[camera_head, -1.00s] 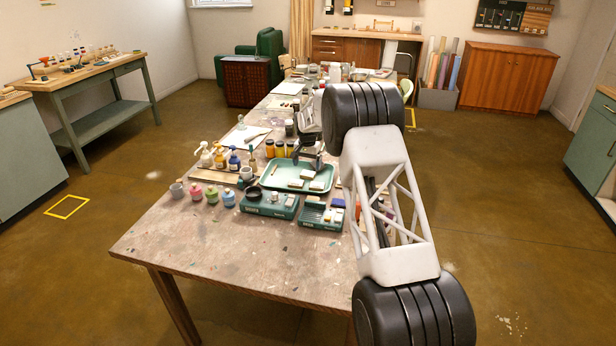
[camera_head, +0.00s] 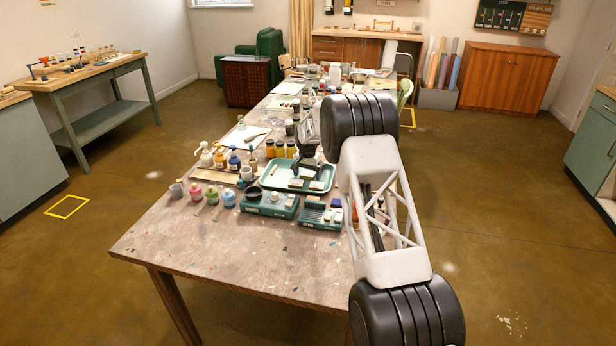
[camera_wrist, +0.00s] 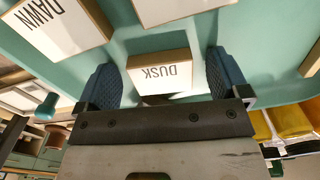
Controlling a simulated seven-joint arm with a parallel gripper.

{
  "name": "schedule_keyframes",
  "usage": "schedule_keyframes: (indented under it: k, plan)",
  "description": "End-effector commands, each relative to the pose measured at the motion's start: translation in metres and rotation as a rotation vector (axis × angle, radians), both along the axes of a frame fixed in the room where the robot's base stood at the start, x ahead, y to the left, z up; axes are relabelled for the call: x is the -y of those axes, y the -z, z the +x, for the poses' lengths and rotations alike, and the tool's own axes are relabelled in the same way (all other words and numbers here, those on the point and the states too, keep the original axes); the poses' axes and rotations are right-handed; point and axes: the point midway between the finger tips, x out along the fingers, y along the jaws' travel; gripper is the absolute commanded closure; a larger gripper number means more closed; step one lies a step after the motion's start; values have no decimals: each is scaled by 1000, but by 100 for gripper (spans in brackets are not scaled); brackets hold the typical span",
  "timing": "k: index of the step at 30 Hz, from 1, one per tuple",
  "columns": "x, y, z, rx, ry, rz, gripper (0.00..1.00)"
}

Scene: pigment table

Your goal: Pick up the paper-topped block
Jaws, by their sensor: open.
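Several small blocks with pale paper-like tops lie in the teal tray (camera_head: 275,172). In the wrist view, a block marked DUSK (camera_wrist: 165,76), with a white top and wooden edge, lies between the two blue fingertips of my open gripper (camera_wrist: 164,82). A gap shows beside each finger, and the block's near part is hidden by the gripper body. A larger block marked DAWN (camera_wrist: 62,22) lies to the upper left, and another white-topped block is cut off by the top edge. In the head view, my gripper (camera_head: 304,172) is low over the tray, with fingertips hard to make out.
Jars and pump bottles (camera_head: 232,160) stand left of the tray. Green boxes (camera_head: 270,206) stand in front of it. In the wrist view, another block (camera_wrist: 311,62) shows at the right edge. The table's near part (camera_head: 230,255) is clear.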

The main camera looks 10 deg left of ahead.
Motion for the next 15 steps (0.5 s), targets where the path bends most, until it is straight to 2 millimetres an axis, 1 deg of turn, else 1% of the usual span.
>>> schedule_keyframes:
  k: [8,9,11,15]
  plan:
    - [0,0,0,0,0,0,6]
    - [0,0,0,0,0,0,8]
    - [0,0,0,0,0,0,17]
    - [0,0,0,0,0,0,39]
